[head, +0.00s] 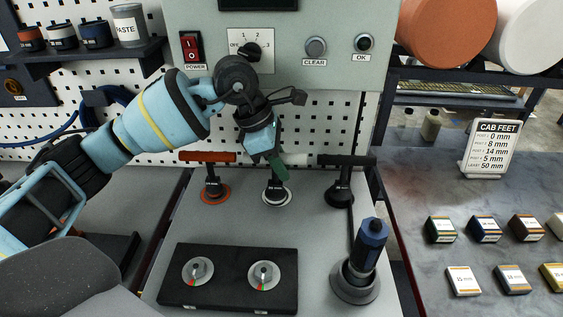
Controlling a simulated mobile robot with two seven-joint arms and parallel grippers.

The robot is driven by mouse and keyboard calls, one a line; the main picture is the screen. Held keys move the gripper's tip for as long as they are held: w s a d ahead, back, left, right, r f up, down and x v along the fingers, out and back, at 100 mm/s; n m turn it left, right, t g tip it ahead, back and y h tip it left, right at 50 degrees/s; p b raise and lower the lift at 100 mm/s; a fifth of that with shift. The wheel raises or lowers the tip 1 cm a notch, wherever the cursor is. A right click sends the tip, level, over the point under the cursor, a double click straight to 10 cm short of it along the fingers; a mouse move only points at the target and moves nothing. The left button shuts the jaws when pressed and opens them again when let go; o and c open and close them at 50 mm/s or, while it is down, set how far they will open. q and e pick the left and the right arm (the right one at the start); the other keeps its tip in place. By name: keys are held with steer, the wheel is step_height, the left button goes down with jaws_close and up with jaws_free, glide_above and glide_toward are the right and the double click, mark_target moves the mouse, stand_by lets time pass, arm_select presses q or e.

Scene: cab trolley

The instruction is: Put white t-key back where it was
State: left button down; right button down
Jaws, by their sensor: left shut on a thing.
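The white t-key (295,159) is at the middle of the row of t-keys, its white crossbar partly hidden behind my left gripper (276,165). My left gripper comes down from above and is shut on the key at its crossbar. The key's dark labelled stem is upright over the white ring (276,203) on the grey panel; I cannot tell how deep it sits. The orange t-key (207,157) stands in its orange ring to the left. The black t-key (346,160) stands to the right. My right gripper is not in view.
A black block with two dials (230,277) lies in front. A blue-handled tool (367,247) stands in a round grey holder at front right. The control box (290,60) with switches is behind and above. Small boxes and a cab feet sign (488,148) are on the right table.

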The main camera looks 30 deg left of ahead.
arm_select(q)
steer(key=shift+w+a+f, duration=0.1)
steer(key=shift+w+a, duration=0.05)
steer(key=shift+w, duration=0.15)
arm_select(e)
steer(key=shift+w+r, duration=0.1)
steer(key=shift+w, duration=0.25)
arm_select(q)
steer(key=w+f, duration=0.1)
steer(key=w+a+f, duration=0.1)
steer(key=shift+w+a+f, duration=0.15)
steer(key=shift+w, duration=0.15)
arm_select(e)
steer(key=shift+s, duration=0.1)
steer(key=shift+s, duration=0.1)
arm_select(q)
steer(key=shift+f, duration=0.2)
steer(key=c, duration=1.3)
jaws_free()
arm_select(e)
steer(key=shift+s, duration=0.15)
arm_select(q)
steer(key=shift+r, duration=0.1)
